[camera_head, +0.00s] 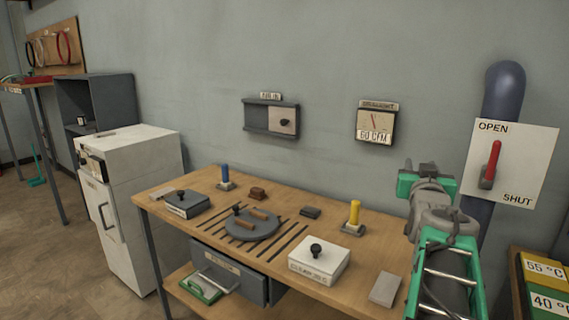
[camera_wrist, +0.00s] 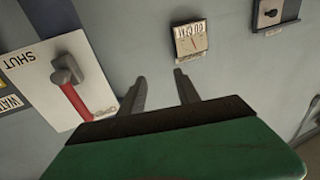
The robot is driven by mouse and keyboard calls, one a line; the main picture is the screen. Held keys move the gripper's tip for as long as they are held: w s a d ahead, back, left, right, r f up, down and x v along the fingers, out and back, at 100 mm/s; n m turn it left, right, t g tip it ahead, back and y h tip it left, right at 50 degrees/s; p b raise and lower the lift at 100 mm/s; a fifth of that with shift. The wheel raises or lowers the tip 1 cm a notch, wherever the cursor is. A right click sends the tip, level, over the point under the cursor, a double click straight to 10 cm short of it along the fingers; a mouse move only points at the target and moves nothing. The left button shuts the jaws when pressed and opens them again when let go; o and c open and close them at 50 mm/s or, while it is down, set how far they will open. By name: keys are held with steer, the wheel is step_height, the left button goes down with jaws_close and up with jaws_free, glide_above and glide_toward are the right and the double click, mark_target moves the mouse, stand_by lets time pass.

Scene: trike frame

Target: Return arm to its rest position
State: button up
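My arm rises from the lower right of the head view, its green and grey links in front of the table's right end. My gripper (camera_head: 420,169) is raised near the wall, left of the lever panel. In the wrist view its two dark fingers (camera_wrist: 160,78) stand apart with nothing between them, so it is open and empty. The red lever (camera_head: 493,163) on the white panel (camera_head: 530,158) points up toward OPEN. It also shows in the wrist view (camera_wrist: 78,105), left of the fingers and apart from them.
The wooden table (camera_head: 375,258) holds a round grey plate (camera_head: 252,226), a white box (camera_head: 318,262), and blue (camera_head: 225,174) and yellow (camera_head: 354,213) handles. A gauge (camera_head: 376,124) and sliding panel (camera_head: 271,118) hang on the wall. A dark pipe (camera_head: 503,92) runs behind the lever panel.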

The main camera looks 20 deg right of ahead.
steer(key=w+a+f+n+g+y+p, duration=0.1)
steer(key=w+a+f+n+y+p, duration=0.15)
steer(key=a, duration=0.65)
steer(key=w+a+f+n+g+y+p, duration=0.1)
steer(key=a+f+y+p, duration=0.25)
steer(key=a, duration=0.55)
steer(key=w+a+f+n+g+y+p, duration=0.1)
steer(key=a+f+n+g+y+p, duration=0.2)
steer(key=a, duration=0.7)
steer(key=s+a+f+n+g+y+p, duration=0.1)
steer(key=s+a+f+g+y+p, duration=0.1)
steer(key=s+a, duration=0.5)
steer(key=s+a+f+n+g+y+p, duration=0.1)
steer(key=s+a+f+g+p, duration=0.2)
steer(key=s+a+f, duration=0.2)
steer(key=s+a, duration=0.1)
steer(key=a, duration=0.2)
steer(key=shift+s+f+y, duration=0.25)
steer(key=shift+s+y, duration=0.15)
